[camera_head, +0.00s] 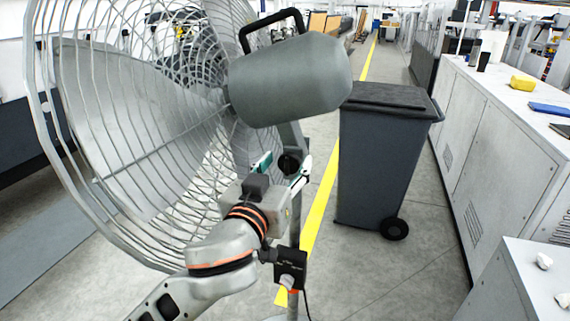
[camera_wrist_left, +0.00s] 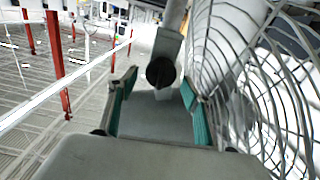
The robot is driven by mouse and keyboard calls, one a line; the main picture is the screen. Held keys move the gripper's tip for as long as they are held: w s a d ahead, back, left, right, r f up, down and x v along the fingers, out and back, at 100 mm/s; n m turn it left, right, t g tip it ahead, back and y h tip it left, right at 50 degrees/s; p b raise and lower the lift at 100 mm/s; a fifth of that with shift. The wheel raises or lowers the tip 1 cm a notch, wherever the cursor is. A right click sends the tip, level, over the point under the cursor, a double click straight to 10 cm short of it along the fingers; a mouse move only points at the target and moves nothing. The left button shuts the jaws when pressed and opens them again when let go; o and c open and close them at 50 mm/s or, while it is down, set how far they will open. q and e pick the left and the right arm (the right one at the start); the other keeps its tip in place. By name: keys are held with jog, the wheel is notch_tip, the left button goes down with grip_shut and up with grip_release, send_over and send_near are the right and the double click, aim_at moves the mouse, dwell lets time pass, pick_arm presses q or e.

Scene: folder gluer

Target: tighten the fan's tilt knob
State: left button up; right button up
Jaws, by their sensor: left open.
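The large fan (camera_head: 140,130) with a wire cage and grey motor housing (camera_head: 290,80) stands at the left of the head view. Its dark round tilt knob (camera_head: 289,162) sits below the motor housing, at the top of the stand. The knob also shows in the left wrist view (camera_wrist_left: 160,72), ahead of the gripper. My left gripper (camera_head: 283,166) is open, with its green-padded fingertips on either side of the knob in the head view. In the left wrist view the fingers (camera_wrist_left: 155,105) are spread and the knob appears beyond them; contact is not visible. My right gripper is not in view.
A dark wheeled bin (camera_head: 385,160) stands right of the fan. A light cabinet row (camera_head: 500,120) runs along the right, with a yellow item (camera_head: 523,84) on top. A control box (camera_head: 290,265) hangs on the fan's stand. The fan cage is close beside my left gripper.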

pick_arm(q)
jog(key=c, duration=1.1)
